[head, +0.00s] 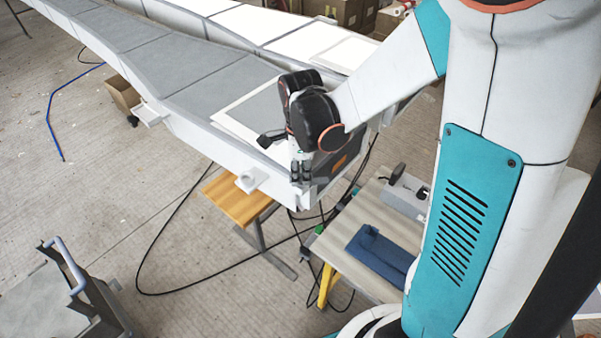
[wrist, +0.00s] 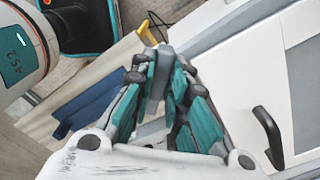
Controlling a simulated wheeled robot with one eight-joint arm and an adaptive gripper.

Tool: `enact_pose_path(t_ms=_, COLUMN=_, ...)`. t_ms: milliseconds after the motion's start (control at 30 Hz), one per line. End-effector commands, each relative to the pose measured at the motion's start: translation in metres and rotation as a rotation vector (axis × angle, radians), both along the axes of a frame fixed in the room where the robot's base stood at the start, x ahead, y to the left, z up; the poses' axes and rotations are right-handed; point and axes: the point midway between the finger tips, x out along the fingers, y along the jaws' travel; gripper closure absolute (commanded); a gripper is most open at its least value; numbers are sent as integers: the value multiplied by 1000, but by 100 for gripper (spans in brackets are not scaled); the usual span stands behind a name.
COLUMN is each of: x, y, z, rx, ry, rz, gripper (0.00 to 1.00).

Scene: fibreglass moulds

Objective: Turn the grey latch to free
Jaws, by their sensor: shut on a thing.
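My gripper (wrist: 160,75) is shut on a small grey piece (wrist: 158,84), which looks like the grey latch, between its teal fingers in the wrist view. In the head view my gripper (head: 301,172) is at the near end corner of the long grey and white mould (head: 211,82), pointing down. The fingers and my wrist hide the latch there, so I cannot tell its angle. A black handle (wrist: 268,136) stands on the white surface to the right of the fingers in the wrist view, apart from them; it also shows in the head view (head: 268,140).
A small wooden table (head: 238,200) stands under the mould. A bench (head: 352,272) with a blue piece (head: 381,255) and a grey box (head: 404,196) is at the right. Black cables lie on the floor below. A grey cart (head: 60,300) is at lower left.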

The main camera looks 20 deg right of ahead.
Motion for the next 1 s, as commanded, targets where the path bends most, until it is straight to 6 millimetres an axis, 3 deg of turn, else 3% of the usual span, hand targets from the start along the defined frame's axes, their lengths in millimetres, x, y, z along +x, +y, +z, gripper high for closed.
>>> enact_pose_path(t_ms=300, x=1, y=0, z=0, rx=0, ry=-1, rz=-109, gripper=100)
enact_pose_path(t_ms=800, x=1, y=0, z=1, rx=-1, ry=-2, rz=-127, gripper=100)
enact_pose_path(t_ms=833, x=1, y=0, z=1, rx=-1, ry=-2, rz=-127, gripper=83)
enact_pose_path(t_ms=867, x=1, y=0, z=1, rx=-1, ry=-2, rz=-127, gripper=77)
enact_pose_path(t_ms=1000, x=1, y=0, z=0, rx=0, ry=-1, rz=-127, gripper=77)
